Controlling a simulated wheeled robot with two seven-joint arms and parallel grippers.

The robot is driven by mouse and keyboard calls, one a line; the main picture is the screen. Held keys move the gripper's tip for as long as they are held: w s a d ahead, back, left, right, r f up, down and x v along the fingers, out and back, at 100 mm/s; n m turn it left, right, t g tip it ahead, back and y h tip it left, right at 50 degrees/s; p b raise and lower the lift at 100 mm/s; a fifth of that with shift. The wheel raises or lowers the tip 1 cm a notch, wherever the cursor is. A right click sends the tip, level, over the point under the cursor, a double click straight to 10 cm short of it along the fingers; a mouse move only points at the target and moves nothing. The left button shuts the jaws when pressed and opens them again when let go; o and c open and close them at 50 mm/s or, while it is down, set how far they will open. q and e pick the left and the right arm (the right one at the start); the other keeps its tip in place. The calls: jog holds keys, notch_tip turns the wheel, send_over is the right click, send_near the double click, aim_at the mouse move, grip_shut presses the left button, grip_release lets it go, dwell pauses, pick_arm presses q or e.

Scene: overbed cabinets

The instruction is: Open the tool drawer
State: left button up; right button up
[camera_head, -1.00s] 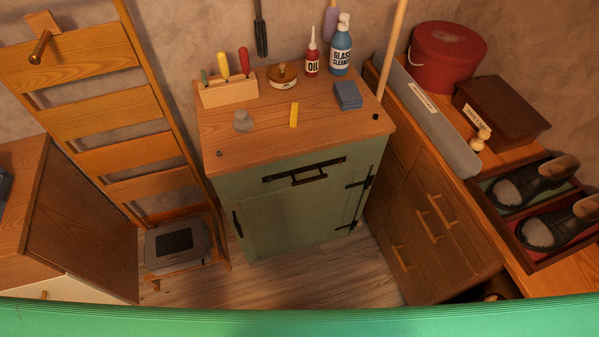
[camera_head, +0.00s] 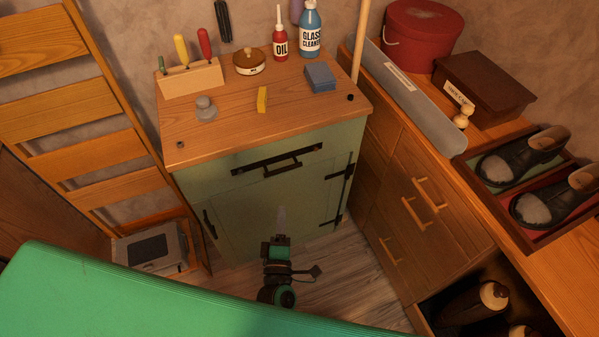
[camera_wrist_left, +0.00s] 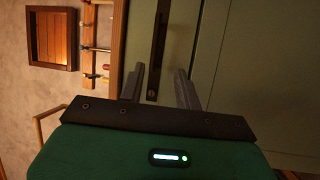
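The green cabinet (camera_head: 235,200) has a wooden top and a drawer front (camera_head: 215,180) just under it. A black bar handle (camera_head: 283,170) sits on a black plate on that drawer. The drawer looks closed. My left gripper (camera_head: 281,218) is in front of the cabinet door, below the drawer handle in the head view, and apart from it. In the left wrist view its two fingers (camera_wrist_left: 159,85) are spread and hold nothing. A dark metal strip (camera_wrist_left: 159,45) shows beyond and between them against the green front. My right gripper is not in view.
Small tools, an oil bottle (camera_head: 281,42), glass cleaner (camera_head: 310,38) and a yellow block (camera_head: 262,99) stand on the cabinet top. A wooden dresser (camera_head: 430,220) stands close on the right, a slatted ladder (camera_head: 95,105) on the left. Some floor (camera_head: 345,265) is clear.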

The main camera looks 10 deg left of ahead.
aim_at(283, 170)
pick_arm(q)
jog(key=x, duration=0.4)
jog(key=p+x, duration=0.1)
jog(key=x, duration=0.4)
jog(key=r+p+x, duration=0.1)
jog(key=x, duration=0.4)
jog(key=shift+s+a, duration=0.1)
jog(key=shift+a, duration=0.05)
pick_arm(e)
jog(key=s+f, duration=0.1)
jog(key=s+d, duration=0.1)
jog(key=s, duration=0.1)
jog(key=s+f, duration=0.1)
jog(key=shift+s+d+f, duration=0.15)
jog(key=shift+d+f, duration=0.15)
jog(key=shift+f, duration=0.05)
pick_arm(q)
jog(key=shift+c, duration=0.2)
grip_shut()
